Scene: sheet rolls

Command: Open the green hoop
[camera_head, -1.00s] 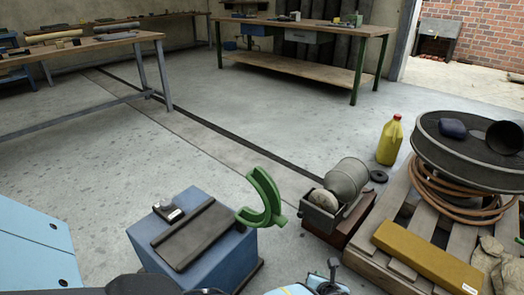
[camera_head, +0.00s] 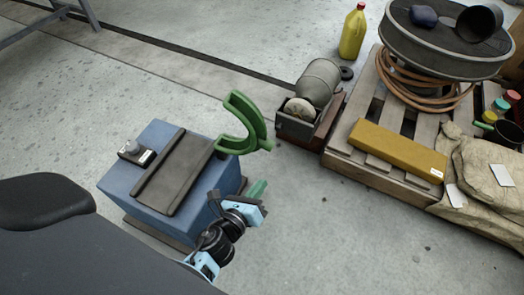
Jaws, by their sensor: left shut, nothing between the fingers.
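The green hoop (camera_head: 248,122) is a C-shaped piece at the right edge of the blue machine box (camera_head: 147,195), raised above its right side. Its opening faces left and up. A second, short green piece (camera_head: 258,188) shows lower down, beside my left gripper; I cannot tell what it belongs to. My left gripper (camera_head: 246,207), light blue and black, is below the hoop and right of the box, apart from the hoop. It is shut and empty; its fingers are hard to make out. My right gripper is not in view.
A dark plate (camera_head: 175,170) and a small fitting (camera_head: 134,150) lie on the box. To the right stand a grey motor-like unit (camera_head: 315,85), a pallet (camera_head: 350,165) with a yellow bar (camera_head: 398,150), and a yellow jug (camera_head: 353,32). Floor in front of the pallet is bare.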

